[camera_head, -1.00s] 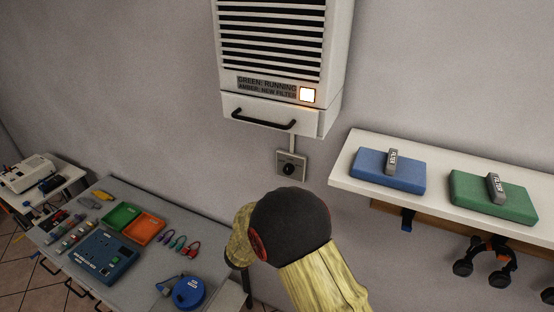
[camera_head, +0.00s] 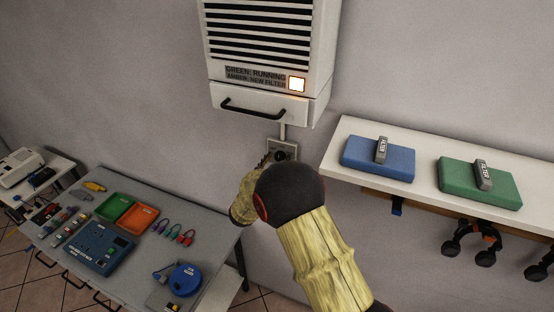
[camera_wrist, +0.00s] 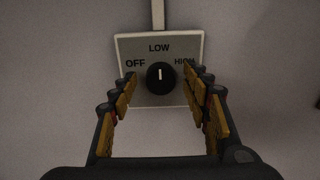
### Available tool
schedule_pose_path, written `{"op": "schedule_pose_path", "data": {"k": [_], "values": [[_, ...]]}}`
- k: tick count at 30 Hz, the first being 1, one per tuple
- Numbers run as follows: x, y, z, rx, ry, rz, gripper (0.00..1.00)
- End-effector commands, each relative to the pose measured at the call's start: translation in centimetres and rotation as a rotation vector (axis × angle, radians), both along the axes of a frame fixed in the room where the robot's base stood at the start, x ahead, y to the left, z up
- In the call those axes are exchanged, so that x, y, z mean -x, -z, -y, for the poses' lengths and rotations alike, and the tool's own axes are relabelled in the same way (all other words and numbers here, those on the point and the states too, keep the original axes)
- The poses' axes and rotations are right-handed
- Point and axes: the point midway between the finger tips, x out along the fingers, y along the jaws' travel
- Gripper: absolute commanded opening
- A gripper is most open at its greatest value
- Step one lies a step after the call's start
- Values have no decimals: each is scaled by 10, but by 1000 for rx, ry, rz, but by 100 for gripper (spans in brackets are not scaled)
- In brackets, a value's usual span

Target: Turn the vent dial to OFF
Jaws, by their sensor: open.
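The vent dial (camera_wrist: 160,78) is a round black knob on a pale wall plate (camera_wrist: 128,46) marked OFF, LOW and HIGH. Its white pointer line points up toward LOW in the wrist view. My gripper (camera_wrist: 166,88) is open, with one finger on each side of the dial and the dial seen between the tips; I cannot tell whether they touch the plate. In the head view the plate (camera_head: 287,144) is partly hidden behind my wrist, and my gripper (camera_head: 271,158) is mostly hidden.
The vent unit (camera_head: 262,90) hangs above the dial with an amber light lit and a handled drawer. A shelf (camera_head: 345,128) with a blue filter (camera_head: 378,160) and a green filter (camera_head: 480,187) is to the right. A workbench (camera_head: 200,222) holds trays and tools at left.

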Motion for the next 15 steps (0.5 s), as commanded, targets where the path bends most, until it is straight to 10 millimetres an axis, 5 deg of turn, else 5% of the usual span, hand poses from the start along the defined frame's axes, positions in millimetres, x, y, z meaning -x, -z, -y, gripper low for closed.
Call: {"op": "schedule_pose_path", "data": {"k": [8,15], "values": [[-2,0,0,0,-1,0,48],[-1,0,0,0,0,-1,34]]}}
